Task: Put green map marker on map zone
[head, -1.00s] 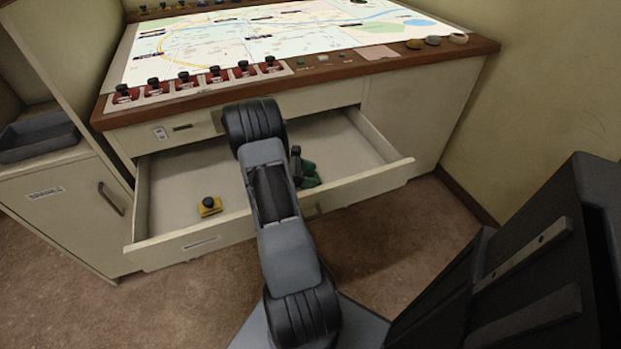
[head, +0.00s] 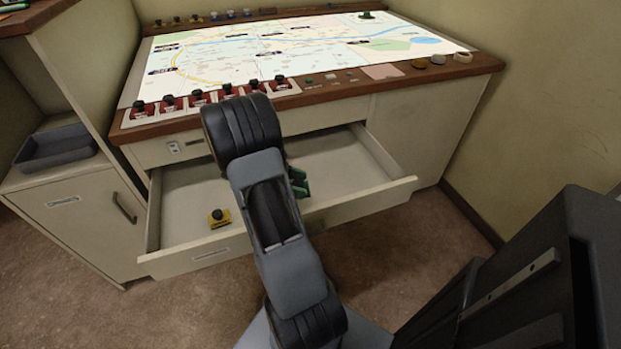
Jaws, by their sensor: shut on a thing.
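The green map marker (head: 299,183) shows in part just right of my arm, over the open drawer. My gripper (head: 292,181) is mostly hidden behind my own arm and is shut on this marker. The marker's left side and top are hidden too. The large lit map (head: 270,54) lies on the console top, beyond the drawer and above the gripper in the picture. Another small green piece (head: 367,15) stands inside a pale outlined box at the map's far right. I cannot tell which part of the map is the named zone.
The drawer (head: 350,207) is pulled out, with a yellow marker (head: 219,218) at its left front. Red-based, black-knobbed pieces (head: 198,98) line the console's front edge. A pink square (head: 383,71) and round pieces lie right. A grey tray (head: 55,147) sits left.

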